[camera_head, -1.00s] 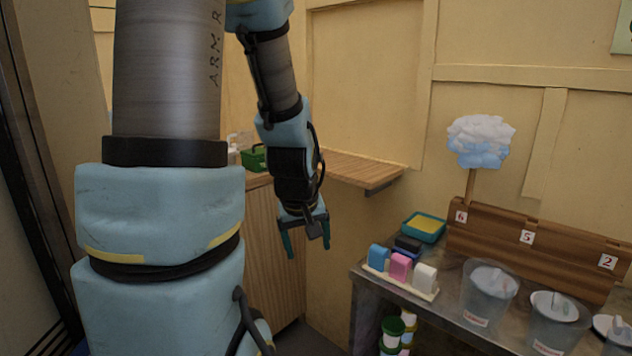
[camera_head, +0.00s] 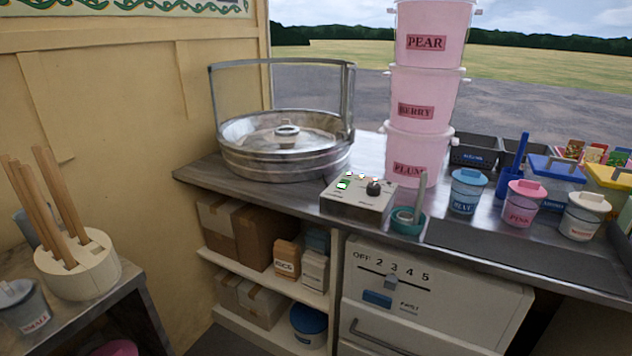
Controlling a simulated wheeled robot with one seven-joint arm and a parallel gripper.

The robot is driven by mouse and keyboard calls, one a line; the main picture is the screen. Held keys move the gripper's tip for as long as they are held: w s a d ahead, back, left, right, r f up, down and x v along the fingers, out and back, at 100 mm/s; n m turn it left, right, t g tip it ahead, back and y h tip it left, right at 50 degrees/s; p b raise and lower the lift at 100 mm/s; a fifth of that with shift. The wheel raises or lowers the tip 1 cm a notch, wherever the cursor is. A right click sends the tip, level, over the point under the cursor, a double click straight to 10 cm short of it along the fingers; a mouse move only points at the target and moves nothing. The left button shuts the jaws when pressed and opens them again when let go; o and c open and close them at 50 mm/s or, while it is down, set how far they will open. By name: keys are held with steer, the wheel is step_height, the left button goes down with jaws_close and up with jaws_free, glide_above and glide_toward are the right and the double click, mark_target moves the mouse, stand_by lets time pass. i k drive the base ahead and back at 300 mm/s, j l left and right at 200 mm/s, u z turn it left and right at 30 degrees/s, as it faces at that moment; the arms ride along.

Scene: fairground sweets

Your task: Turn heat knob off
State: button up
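A pale control box (camera_head: 358,202) stands on the metal counter, in front of and to the right of the round metal floss machine (camera_head: 285,145). A black knob (camera_head: 374,188) sits on its top right, with small green and red lit parts to its left. Its label and exact setting are too small to read. Below the counter, a white cabinet (camera_head: 440,310) has a scale reading OFF, 2, 3, 4, 5 with a grey slider or handle (camera_head: 390,281) under the 3. My gripper is not in the current view.
A teal dish with a scoop (camera_head: 408,220) stands just right of the control box. Pink tubs (camera_head: 417,150) labelled PEAR, BERRY and PLUM are stacked behind it. Small lidded pots (camera_head: 468,190) stand farther right. A holder with wooden sticks (camera_head: 78,265) is at left.

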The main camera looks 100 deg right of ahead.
mark_target(373, 188)
steer(key=l+z, duration=0.1)
steer(key=z, duration=1.75)
